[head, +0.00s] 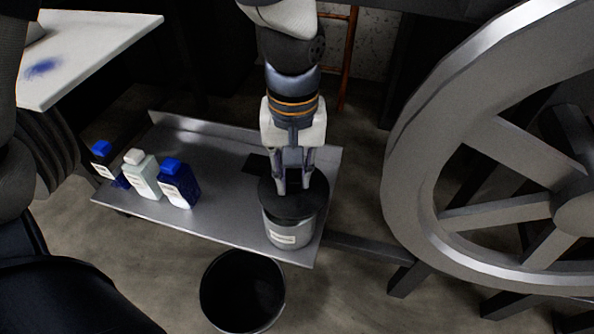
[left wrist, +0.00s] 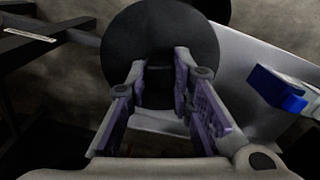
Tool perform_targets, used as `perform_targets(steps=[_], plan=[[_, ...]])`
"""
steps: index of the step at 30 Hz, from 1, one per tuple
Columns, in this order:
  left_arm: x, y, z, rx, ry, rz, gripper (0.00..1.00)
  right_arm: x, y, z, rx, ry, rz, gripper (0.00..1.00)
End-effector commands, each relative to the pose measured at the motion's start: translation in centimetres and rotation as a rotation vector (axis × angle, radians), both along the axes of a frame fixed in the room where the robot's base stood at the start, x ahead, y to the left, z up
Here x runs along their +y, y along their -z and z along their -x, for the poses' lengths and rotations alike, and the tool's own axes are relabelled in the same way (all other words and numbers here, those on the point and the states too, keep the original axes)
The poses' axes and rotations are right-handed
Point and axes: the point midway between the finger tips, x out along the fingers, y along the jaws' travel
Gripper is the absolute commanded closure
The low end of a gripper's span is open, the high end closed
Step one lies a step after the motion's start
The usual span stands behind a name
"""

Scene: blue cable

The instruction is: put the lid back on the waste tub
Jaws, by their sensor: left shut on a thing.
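The dark round lid (head: 293,208) is at the mouth of the grey waste tub (head: 289,232), which stands upright with a white label at the right end of the metal shelf. My left gripper (head: 293,186) points down from above, shut on the lid's raised grip. In the left wrist view the lid (left wrist: 150,30) is a black disc, with its grip between my left fingers (left wrist: 160,82). The lid looks roughly centred over the tub and hides its opening. I cannot tell whether it rests on the rim or hovers just above it. My right gripper is not in view.
Bottles with blue and white caps, including a white one (head: 143,176) and a dark blue one (head: 179,186), stand on the shelf's (head: 228,222) left. A black bin (head: 243,292) is on the floor in front. A large grey wheel (head: 424,130) stands at the right.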

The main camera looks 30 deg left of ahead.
Motion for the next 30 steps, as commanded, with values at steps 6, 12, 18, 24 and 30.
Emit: perform_targets(steps=[6, 12, 18, 24, 30], plan=[[1.2, 1.0, -0.9, 0.0, -0.606, -0.015, 1.0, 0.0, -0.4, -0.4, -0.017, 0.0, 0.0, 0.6], [2.2, 1.7, -1.9, -0.014, -1.108, -0.018, 1.0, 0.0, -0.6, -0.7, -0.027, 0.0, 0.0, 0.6], [2.5, 2.6, -2.2, -0.016, -1.28, -0.02, 1.0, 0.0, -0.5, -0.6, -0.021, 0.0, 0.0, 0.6], [2.5, 5.4, -2.0, -0.004, -1.28, -0.026, 1.0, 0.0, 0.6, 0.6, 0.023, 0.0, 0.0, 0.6], [2.5, 7.5, -2.0, -0.006, -1.278, -0.022, 1.0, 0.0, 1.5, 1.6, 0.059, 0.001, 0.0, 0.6]])
